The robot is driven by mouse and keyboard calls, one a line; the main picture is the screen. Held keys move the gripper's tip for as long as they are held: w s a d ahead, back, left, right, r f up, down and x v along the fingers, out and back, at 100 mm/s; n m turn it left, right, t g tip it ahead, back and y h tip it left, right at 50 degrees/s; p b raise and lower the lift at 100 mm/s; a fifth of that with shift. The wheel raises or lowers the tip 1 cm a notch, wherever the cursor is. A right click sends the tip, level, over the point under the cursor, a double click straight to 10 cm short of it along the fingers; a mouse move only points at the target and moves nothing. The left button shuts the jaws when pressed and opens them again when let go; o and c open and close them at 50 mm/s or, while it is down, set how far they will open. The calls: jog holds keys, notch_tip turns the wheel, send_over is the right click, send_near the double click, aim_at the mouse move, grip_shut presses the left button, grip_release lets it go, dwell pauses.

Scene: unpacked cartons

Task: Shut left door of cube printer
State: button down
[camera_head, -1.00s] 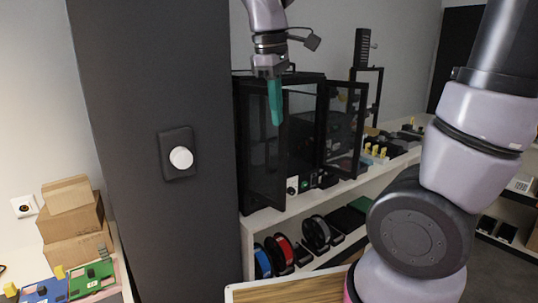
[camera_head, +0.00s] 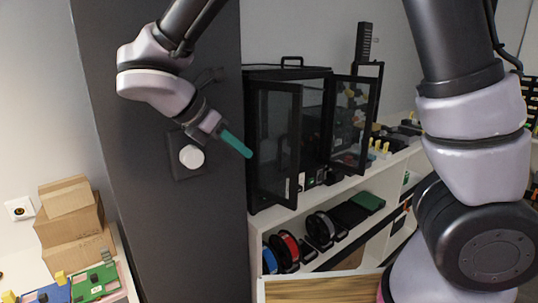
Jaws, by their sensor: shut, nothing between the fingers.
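The cube printer (camera_head: 290,70) is a black boxy frame with glass panels on the white shelf, right of the dark pillar. Its left door (camera_head: 276,142) stands open, swung out toward me. Its right door (camera_head: 352,120) also stands open. My gripper (camera_head: 248,153) has teal fingers that are shut and empty. In the picture its tips lie at the left edge of the left door, on the door's outer side; I cannot tell whether they touch it.
A dark pillar (camera_head: 160,240) with a white round knob (camera_head: 191,156) stands close at the left of the printer. A wooden surface (camera_head: 318,291) lies in front. Cardboard boxes (camera_head: 70,220) are at far left.

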jog(key=w+d+f, duration=0.3)
jog(key=w+d, duration=0.1)
jog(key=d, duration=0.2)
jog(key=shift+f, duration=0.2)
jog(key=shift+w, duration=0.1)
jog(key=shift+d, duration=0.1)
